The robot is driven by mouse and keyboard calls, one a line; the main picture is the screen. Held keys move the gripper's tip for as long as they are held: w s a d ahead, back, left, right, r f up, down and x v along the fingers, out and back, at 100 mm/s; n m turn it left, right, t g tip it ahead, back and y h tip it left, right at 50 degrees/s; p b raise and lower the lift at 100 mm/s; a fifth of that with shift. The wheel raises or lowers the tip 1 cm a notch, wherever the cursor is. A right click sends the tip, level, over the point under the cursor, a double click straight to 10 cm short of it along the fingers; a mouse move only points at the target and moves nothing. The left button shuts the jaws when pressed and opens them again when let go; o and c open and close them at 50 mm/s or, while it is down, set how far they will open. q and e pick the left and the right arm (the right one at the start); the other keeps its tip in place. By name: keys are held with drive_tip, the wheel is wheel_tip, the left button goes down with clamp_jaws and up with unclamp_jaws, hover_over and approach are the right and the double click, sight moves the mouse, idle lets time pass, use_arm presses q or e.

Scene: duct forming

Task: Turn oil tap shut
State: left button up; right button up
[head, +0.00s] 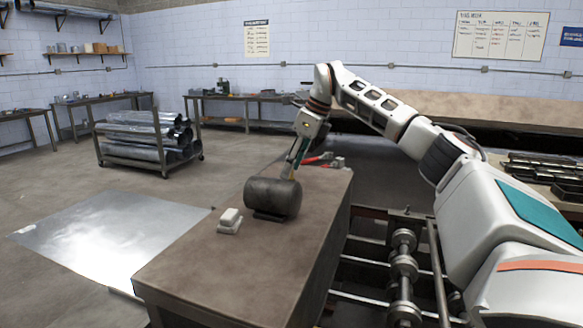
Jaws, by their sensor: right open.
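A dark cylindrical drum (268,199) lies on its side on a small cradle on the brown workbench (215,262). I cannot make out a tap on it; any tap is too small to tell or hidden behind the drum or gripper. My right gripper (291,174) points down at the drum's upper right end, close to its top edge. It is open, and I cannot tell whether it touches anything. My left gripper is out of view.
A pale block stack (230,221) sits left of the drum. A red-handled tool (318,159) lies behind it. A machine with rollers (404,262) stands right of the bench. A sheet of metal (110,238) and a cart of ducts (150,138) are on the left. The bench front is clear.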

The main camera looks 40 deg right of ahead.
drive_tip(key=shift+w+a+f, duration=0.1)
drive_tip(key=shift+f, duration=0.15)
drive_tip(key=c, duration=1.1)
